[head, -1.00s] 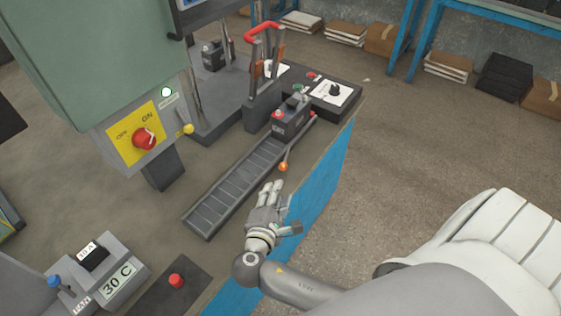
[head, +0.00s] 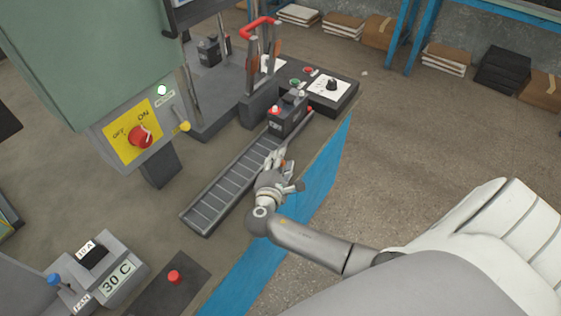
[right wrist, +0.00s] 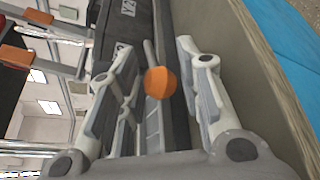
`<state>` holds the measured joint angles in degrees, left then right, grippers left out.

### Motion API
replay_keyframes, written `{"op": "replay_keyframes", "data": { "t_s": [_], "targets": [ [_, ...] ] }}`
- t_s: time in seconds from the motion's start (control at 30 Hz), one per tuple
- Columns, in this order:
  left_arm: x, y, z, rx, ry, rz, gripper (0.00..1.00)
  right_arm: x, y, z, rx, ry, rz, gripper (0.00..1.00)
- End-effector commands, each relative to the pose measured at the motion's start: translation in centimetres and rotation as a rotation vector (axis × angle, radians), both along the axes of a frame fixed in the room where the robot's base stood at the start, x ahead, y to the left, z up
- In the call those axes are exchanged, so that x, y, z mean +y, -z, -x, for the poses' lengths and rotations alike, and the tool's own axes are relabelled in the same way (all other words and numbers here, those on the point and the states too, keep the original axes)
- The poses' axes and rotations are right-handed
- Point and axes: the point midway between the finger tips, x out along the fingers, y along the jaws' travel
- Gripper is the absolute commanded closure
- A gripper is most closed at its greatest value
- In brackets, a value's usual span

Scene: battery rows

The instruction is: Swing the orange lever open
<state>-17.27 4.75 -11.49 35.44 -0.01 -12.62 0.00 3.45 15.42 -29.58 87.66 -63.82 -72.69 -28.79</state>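The orange lever shows as a grey rod with an orange ball knob (right wrist: 160,82) in the right wrist view. In the head view only a bit of the orange knob (head: 283,163) shows, mostly hidden by my right gripper (head: 277,158). In the right wrist view, the knob lies between the two spread fingers of my right gripper (right wrist: 154,55), with visible gaps to both. The gripper is open. The rod runs on beyond the knob, beside the roller track (head: 226,190). My left gripper is not in view.
A black battery (head: 287,119) stands at the far end of the track, near a red-handled frame (head: 260,27). A green cabinet with a red switch (head: 141,137) stands at left. A blue panel edge (head: 285,225) runs along the bench's right side.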

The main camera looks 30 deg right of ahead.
Motion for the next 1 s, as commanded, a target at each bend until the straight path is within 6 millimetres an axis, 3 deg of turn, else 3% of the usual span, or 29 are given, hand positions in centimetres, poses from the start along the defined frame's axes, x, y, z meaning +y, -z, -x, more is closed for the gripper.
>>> {"op": "replay_keyframes", "data": {
  "t_s": [0.2, 0.47, 1.0],
  "targets": [
    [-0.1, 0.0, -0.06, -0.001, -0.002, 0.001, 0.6, -0.04, 0.01, -0.02, 0.0, 0.0, 0.0, 0.67],
    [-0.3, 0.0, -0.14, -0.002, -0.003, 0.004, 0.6, -0.01, 0.03, 0.01, 0.001, 0.0, 0.001, 1.0],
    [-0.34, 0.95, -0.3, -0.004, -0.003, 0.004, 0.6, 0.57, 0.15, -0.72, -0.001, 0.12, -0.001, 1.0]
  ]
}}
